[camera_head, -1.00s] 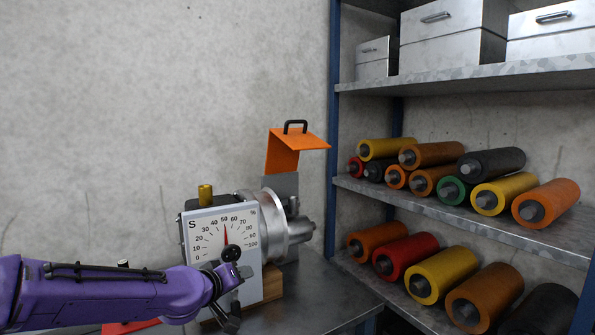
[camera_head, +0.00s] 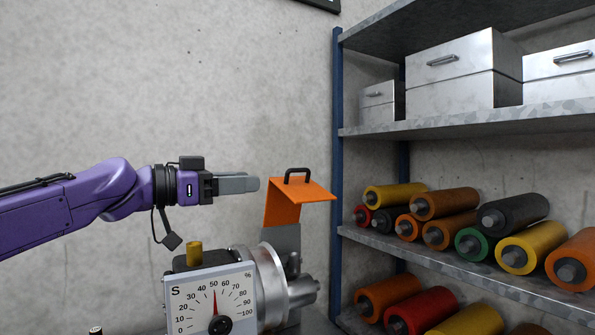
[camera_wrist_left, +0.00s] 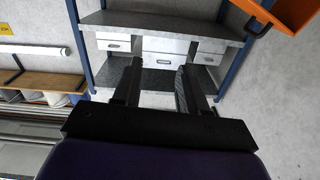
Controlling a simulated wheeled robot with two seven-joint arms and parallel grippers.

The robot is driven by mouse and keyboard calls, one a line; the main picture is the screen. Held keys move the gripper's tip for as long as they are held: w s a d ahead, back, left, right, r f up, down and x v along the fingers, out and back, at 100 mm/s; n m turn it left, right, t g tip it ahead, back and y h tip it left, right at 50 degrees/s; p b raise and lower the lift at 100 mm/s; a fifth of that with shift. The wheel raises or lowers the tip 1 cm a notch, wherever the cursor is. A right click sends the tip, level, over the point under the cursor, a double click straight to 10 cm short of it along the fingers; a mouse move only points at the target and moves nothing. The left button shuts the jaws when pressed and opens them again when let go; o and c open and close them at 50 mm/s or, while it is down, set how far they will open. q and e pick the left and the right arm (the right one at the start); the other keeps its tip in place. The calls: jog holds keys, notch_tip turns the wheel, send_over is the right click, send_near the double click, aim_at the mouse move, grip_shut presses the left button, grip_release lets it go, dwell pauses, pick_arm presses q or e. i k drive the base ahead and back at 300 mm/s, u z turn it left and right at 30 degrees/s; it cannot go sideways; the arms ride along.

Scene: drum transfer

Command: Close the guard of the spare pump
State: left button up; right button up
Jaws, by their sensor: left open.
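The spare pump (camera_head: 270,282) stands at the bottom of the head view, with a dial marked S (camera_head: 212,300) on its front. Its orange guard (camera_head: 290,208) is raised above the pump, with a black handle (camera_head: 297,171) on top. My left gripper (camera_head: 258,184) is just left of the guard's upper part, level with it, and looks apart from it. In the left wrist view its two fingers (camera_wrist_left: 157,88) are spread with nothing between them, and the guard's orange edge (camera_wrist_left: 290,12) shows at the upper right. My right gripper is in neither view.
A metal rack with blue posts (camera_head: 337,150) stands right of the pump. Its shelves hold several coloured rollers (camera_head: 440,204) and silver boxes (camera_head: 462,70). A yellow cap (camera_head: 194,254) sticks up from the pump's left side. Bare wall lies behind my left arm.

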aim_at(298, 206)
jog(key=i, duration=1.2)
jog(key=z, duration=0.05)
